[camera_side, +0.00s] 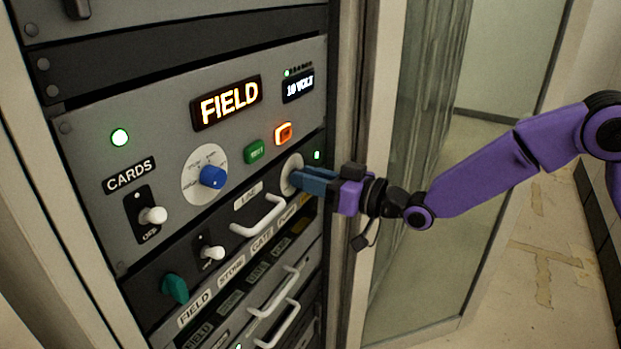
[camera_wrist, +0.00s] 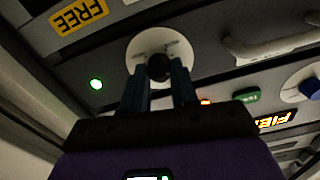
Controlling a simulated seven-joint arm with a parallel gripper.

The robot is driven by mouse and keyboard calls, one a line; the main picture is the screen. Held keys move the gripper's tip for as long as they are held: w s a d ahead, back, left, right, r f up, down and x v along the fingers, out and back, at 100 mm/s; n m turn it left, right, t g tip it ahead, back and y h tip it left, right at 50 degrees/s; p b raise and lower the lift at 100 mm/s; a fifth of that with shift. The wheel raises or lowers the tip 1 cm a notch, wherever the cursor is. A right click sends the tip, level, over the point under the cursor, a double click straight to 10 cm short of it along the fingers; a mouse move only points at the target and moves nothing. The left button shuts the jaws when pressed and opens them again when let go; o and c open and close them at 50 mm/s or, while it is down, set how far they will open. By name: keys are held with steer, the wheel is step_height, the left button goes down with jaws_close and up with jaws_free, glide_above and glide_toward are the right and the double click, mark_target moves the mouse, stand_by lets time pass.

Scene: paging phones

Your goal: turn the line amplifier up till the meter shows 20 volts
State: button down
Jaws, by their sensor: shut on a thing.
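My gripper (camera_side: 302,180) is at the round pale dial of the line amplifier (camera_side: 291,168) on the rack's lower panel. In the wrist view its two blue fingers (camera_wrist: 160,82) are shut on a dark round knob (camera_wrist: 159,67) at the middle of the white dial (camera_wrist: 140,46). In the side view the fingers hide the knob. The meter (camera_side: 298,86) at the upper right of the panel reads what looks like 10 VOLT. The knob's exact pointer position cannot be told.
A lit FIELD sign (camera_side: 227,103), a blue knob (camera_side: 212,177), a green button (camera_side: 254,152) and a lit orange button (camera_side: 283,133) are nearby. A white handle (camera_side: 260,217) sticks out left of the dial. A glass door (camera_side: 425,170) stands open at right.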

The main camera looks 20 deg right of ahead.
steer(key=shift+m, duration=2)
steer(key=c, duration=0.9)
jaws_free()
steer(key=shift+o, duration=0.2)
steer(key=shift+s+d, duration=0.1)
steer(key=v, duration=1.7)
steer(key=shift+s, duration=0.1)
